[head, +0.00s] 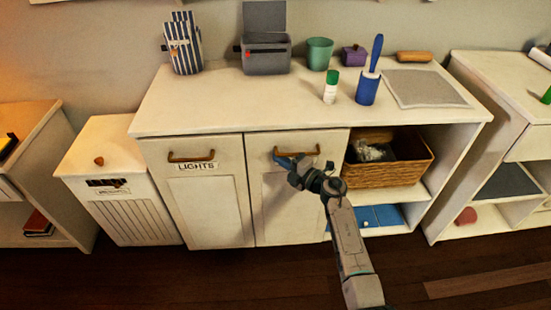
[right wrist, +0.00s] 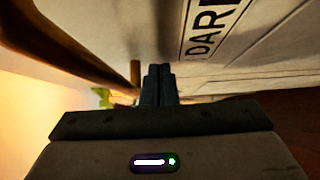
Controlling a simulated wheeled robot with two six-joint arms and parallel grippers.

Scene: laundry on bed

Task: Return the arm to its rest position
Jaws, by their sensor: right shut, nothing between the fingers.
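My right arm reaches up from the bottom right of the head view to the right-hand cabinet door (head: 300,215). Its right gripper (head: 281,161) is at that door's bronze handle (head: 309,152), overlapping its lower left part in the picture. In the right wrist view the two dark fingers (right wrist: 158,80) are together with nothing between them. A label starting "DAR" (right wrist: 212,30) shows on the pale door surface beside them. Whether the fingers touch the handle cannot be told. My left gripper is not in view.
The closed left door (head: 210,212) is labelled "LIGHTS". A wicker basket (head: 388,173) sits in the open shelf right of my gripper. Dark wooden floor (head: 220,280) is clear in front.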

